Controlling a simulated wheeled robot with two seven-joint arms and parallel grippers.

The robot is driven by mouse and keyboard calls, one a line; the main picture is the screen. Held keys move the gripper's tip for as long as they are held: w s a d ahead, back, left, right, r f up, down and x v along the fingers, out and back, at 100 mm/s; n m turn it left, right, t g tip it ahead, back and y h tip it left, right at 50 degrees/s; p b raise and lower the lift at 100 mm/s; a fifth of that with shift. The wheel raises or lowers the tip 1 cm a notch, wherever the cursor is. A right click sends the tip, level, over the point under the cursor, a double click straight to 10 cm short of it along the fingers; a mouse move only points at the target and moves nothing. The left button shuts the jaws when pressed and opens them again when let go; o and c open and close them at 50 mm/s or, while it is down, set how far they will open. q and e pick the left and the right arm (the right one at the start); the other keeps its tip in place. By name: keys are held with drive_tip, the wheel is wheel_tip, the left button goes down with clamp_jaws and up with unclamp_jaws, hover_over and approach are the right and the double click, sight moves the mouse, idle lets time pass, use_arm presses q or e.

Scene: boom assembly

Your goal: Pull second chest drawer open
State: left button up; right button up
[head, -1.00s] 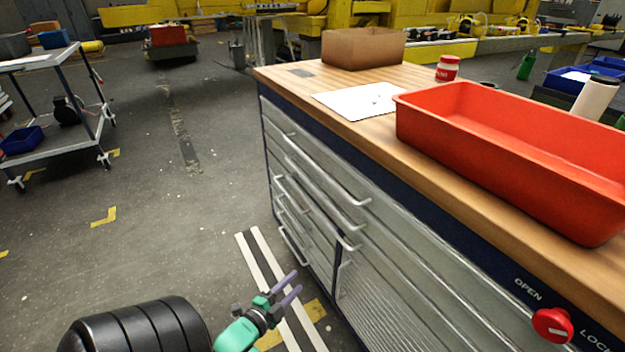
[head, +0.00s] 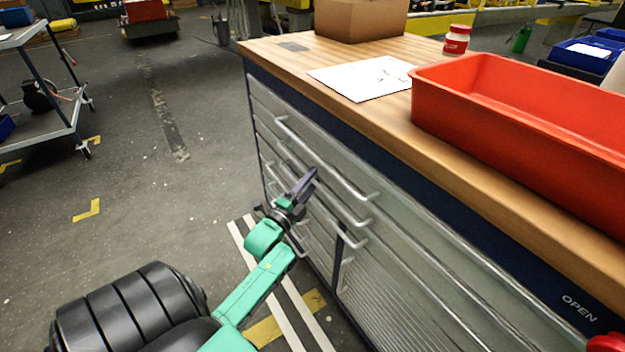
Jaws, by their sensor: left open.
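The tool chest (head: 400,259) has a grey metal front with several drawers, each with a long bar handle. The top drawer's handle (head: 325,160) runs along the upper front. The second drawer's handle (head: 348,212) is just below it, its far part hidden behind my gripper. All drawers look closed. My left gripper (head: 308,181) is open, in front of the upper drawers and near the second handle. I cannot tell whether its fingers touch the handle. No object shows between them. My right gripper is not in view.
The wooden top carries a red tray (head: 530,140), a white sheet (head: 362,77), a cardboard box (head: 360,18) and a red-and-white jar (head: 456,39). A red lock knob (head: 606,343) is at the lower right. A cart (head: 40,90) stands far left.

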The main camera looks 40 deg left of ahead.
use_arm(q)
drive_tip(key=shift+w, duration=0.4)
clamp_jaws()
idle(1.2)
